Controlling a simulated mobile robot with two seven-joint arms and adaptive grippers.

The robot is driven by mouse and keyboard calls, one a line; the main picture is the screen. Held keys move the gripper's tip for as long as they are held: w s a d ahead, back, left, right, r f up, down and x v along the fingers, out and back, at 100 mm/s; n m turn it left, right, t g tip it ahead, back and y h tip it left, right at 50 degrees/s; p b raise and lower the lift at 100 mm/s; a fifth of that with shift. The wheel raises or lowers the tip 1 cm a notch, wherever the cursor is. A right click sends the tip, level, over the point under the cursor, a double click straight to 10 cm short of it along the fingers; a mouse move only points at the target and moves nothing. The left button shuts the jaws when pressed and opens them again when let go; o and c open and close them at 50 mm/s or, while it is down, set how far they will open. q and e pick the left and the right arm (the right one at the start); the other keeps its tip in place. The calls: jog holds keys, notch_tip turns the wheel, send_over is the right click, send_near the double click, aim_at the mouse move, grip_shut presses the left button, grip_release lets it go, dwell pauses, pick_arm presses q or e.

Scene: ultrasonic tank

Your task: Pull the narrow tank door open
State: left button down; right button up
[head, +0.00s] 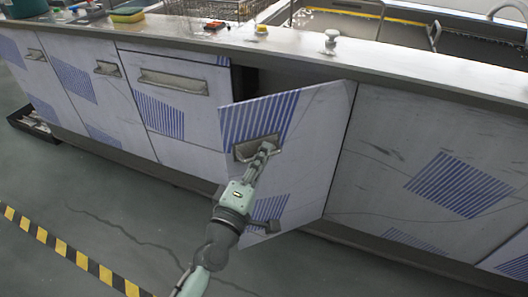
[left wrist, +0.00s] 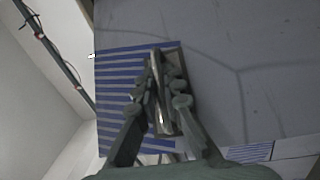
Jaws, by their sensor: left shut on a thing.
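The narrow tank door (head: 312,150) stands partly open in the head view, its left edge swung out from the cabinet front. It is pale with blue striped patches, and a dark gap shows behind its upper left. Its recessed metal handle (head: 257,148) is near the left edge. My left gripper (head: 265,150) is at the handle, shut on it. In the left wrist view the fingers (left wrist: 160,95) close around the handle (left wrist: 166,90), against the door face (left wrist: 225,60). The fingers hide part of the handle. My right gripper is not in view.
Closed cabinet fronts with handles (head: 174,82) are to the left, and a wide closed panel (head: 430,170) is to the right. The counter (head: 300,45) runs above. The floor (head: 100,185) before the door is clear, with hazard tape (head: 75,255) at lower left.

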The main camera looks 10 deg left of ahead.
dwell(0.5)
pick_arm(q)
jog(key=c, duration=1.9)
grip_release()
